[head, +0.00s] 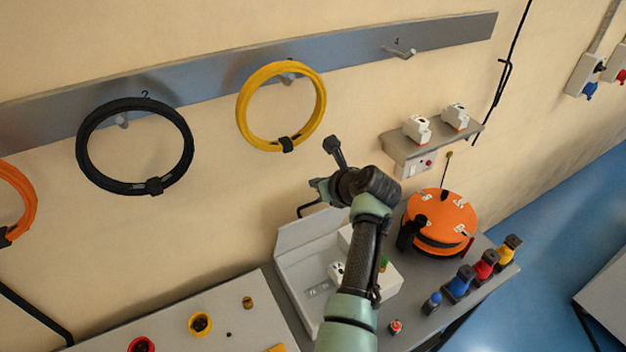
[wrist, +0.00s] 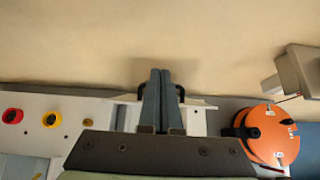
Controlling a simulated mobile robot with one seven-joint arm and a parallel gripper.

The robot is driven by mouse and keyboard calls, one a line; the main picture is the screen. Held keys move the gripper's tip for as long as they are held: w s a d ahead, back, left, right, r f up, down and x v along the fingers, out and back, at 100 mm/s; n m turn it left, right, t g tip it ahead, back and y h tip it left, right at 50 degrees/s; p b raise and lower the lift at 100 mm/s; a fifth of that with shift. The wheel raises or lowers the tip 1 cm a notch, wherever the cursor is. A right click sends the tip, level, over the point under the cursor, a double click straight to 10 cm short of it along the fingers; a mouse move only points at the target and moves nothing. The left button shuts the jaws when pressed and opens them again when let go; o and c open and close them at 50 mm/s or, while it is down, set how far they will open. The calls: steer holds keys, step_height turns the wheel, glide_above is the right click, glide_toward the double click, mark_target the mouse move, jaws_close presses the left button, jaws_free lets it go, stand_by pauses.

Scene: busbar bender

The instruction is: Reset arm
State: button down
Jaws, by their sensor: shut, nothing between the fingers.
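My gripper (wrist: 160,73) is shut and empty, its two fingers pressed together in the wrist view. In the head view my gripper (head: 316,184) is raised in front of the wall, above the bender's open grey case (head: 296,238). My arm hides part of that case and the white block inside it. In the wrist view the fingers cover the middle of the case (wrist: 195,120), with dark handles showing on either side of them.
A black coil (head: 88,165) and a yellow coil (head: 244,112) hang on the wall rail (head: 205,78); peg 4 (head: 400,53) is bare. An orange round machine (head: 440,212) stands right of my arm, below a small shelf (head: 400,145). Several coloured plugs (head: 458,284) line the bench's right edge.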

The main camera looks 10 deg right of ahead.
steer(key=s+a+r+n+t+h+b, duration=0.15)
steer(key=r+n+t+b, duration=0.3)
steer(key=r+n, duration=0.55)
steer(key=s+r+n+t+h+b, duration=0.4)
steer(key=r+n, duration=0.3)
steer(key=r, duration=0.5)
steer(key=s+a+r+n+t+b, duration=0.2)
steer(key=s+r+n, duration=0.3)
steer(key=s, duration=0.3)
steer(key=s+a+r+n+t+y+b, duration=0.1)
steer(key=s+a+r+n+t+b, duration=0.2)
steer(key=s, duration=0.4)
steer(key=s+a+r+n+t+y+b, duration=0.1)
steer(key=s+a+r+n+t+b, duration=0.1)
steer(key=s+a+r+n+t, duration=0.2)
steer(key=s+r+n, duration=0.3)
steer(key=s, duration=0.1)
steer(key=shift+s+a, duration=0.25)
steer(key=shift+s, duration=0.05)
